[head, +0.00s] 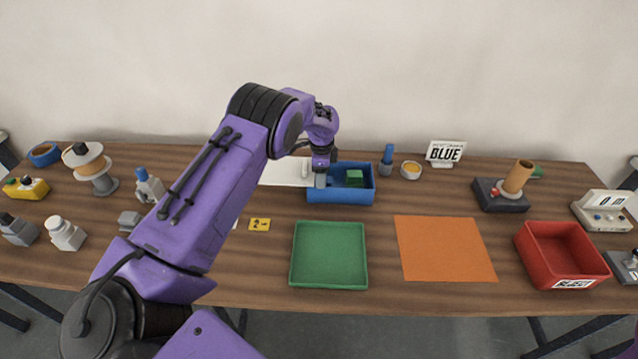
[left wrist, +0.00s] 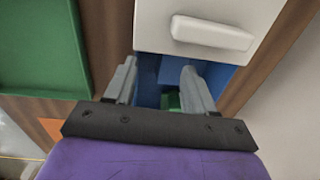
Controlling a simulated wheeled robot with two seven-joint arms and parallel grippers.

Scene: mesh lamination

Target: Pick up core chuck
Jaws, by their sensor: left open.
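No item is labelled as the core chuck, and I cannot tell for certain which one it is. A green block (head: 354,178) lies in the blue bin (head: 342,196) at the back middle of the table. My left gripper (head: 320,181) points down at the left part of this bin. In the left wrist view my left gripper (left wrist: 158,70) is open, with the blue bin floor between its fingers. A small green part (left wrist: 172,101) shows low between the fingers, partly hidden by the gripper. My right gripper is not in view.
A white board (head: 285,173) with a raised bar (left wrist: 211,33) adjoins the blue bin. A green tray (head: 329,255), an orange mat (head: 445,248) and a red reject bin (head: 562,257) lie in front. A blue-topped bottle (head: 387,160) stands right of the blue bin.

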